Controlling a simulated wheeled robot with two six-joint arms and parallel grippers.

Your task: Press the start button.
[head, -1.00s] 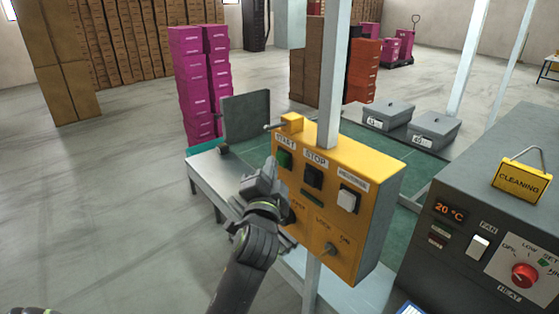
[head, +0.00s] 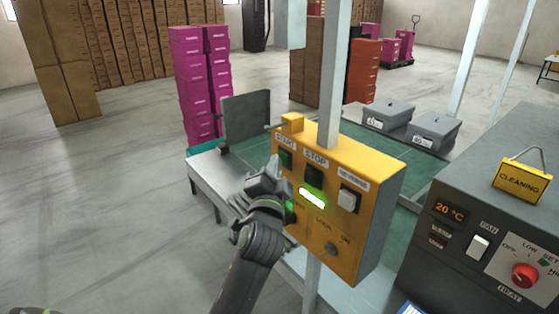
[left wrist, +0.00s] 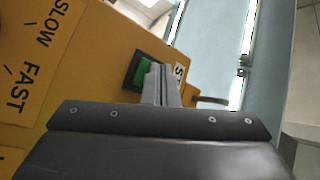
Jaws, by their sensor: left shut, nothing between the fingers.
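The yellow control box (head: 365,190) is fixed to a pale post. Its green start button (head: 286,159) is at the upper left under the START label; it also shows in the left wrist view (left wrist: 145,72). The black stop button (head: 313,176) and a white button (head: 348,199) are to its right. A lamp bar (head: 312,198) below them glows green. My left gripper (head: 273,170) is shut and empty, its tips right at the start button, partly covering it in the wrist view. Whether they touch it I cannot tell. My right gripper is not in view.
A grey heater panel (head: 470,240) with a red knob stands at the right, with a yellow CLEANING sign (head: 522,180) on it. The belt table (head: 205,170) runs behind the box. Grey lidded boxes (head: 388,113) stand behind. The floor at left is clear.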

